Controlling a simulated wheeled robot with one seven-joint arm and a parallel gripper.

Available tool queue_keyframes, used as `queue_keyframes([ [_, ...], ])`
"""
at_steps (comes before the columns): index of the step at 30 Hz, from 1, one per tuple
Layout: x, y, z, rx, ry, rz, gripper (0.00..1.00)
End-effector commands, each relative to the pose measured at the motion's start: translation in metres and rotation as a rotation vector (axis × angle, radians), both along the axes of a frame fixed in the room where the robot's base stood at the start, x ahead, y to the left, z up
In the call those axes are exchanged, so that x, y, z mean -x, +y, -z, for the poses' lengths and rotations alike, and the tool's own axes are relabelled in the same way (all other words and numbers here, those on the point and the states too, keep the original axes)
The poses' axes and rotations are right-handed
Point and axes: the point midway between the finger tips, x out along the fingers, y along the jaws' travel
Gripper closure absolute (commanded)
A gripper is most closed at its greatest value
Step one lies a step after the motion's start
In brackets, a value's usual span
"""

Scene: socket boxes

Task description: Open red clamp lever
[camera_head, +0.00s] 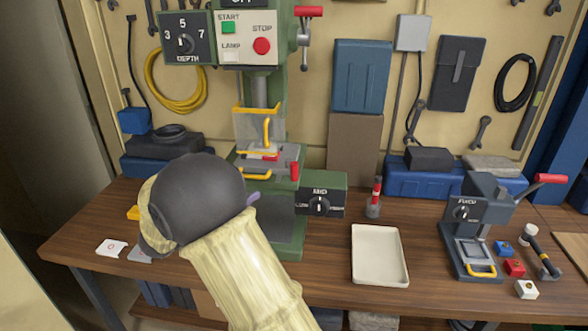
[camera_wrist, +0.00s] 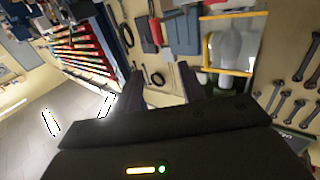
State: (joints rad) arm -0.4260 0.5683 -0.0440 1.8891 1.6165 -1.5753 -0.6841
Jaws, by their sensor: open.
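In the head view a green drill press stands on the bench, with a grey clamp (camera_head: 270,160) on its table. An upright red lever (camera_head: 295,172) stands at the clamp's right side, and a small red bar lies across the clamp. My gripper (camera_wrist: 162,78) shows two dark fingers apart with nothing between them in the wrist view. In the head view my dark wrist hides most of the gripper, left of and in front of the clamp. A yellow-framed clear guard (camera_wrist: 229,45) is right of the fingers in the wrist view.
A white tray (camera_head: 380,255) lies right of the press. A second device (camera_head: 476,225) with a red-tipped handle (camera_head: 550,179) stands farther right, beside several small coloured blocks. A red-topped small bottle (camera_head: 374,197) stands behind the tray. A pegboard with tools backs the bench.

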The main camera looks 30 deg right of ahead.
Motion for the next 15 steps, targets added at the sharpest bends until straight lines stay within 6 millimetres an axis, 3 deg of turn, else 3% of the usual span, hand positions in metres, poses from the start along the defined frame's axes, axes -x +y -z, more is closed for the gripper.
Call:
queue_keyframes([
  [10, 0.001, -0.001, -0.001, 0.002, 0.000, 0.009, 0.60],
  [15, -0.003, -0.011, -0.001, 0.003, 0.000, 0.010, 0.60],
])
